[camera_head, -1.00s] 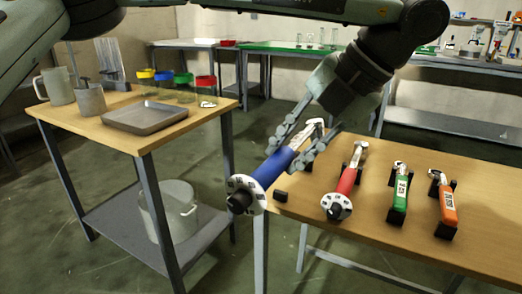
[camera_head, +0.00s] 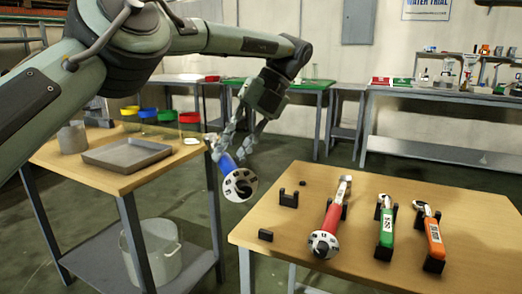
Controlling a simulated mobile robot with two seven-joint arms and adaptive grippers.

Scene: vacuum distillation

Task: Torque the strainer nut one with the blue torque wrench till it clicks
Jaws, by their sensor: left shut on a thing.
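The blue torque wrench (camera_head: 228,168) is in the air between the two wooden tables, its round white dial end toward me and low. My left gripper (camera_head: 231,148) comes down from above, its fingers closed around the wrench, and partly hides the far end of the tool. The wrench is clear of its black holder blocks (camera_head: 288,199) on the right table. I cannot make out strainer nut one in this view. My right gripper is not in view.
A red wrench (camera_head: 333,217), a green one (camera_head: 386,226) and an orange one (camera_head: 433,236) rest on the right wooden table (camera_head: 480,231). The left table holds a grey tray (camera_head: 127,155) and coloured-rim beakers. A pot (camera_head: 153,250) stands below. Benches line the back wall.

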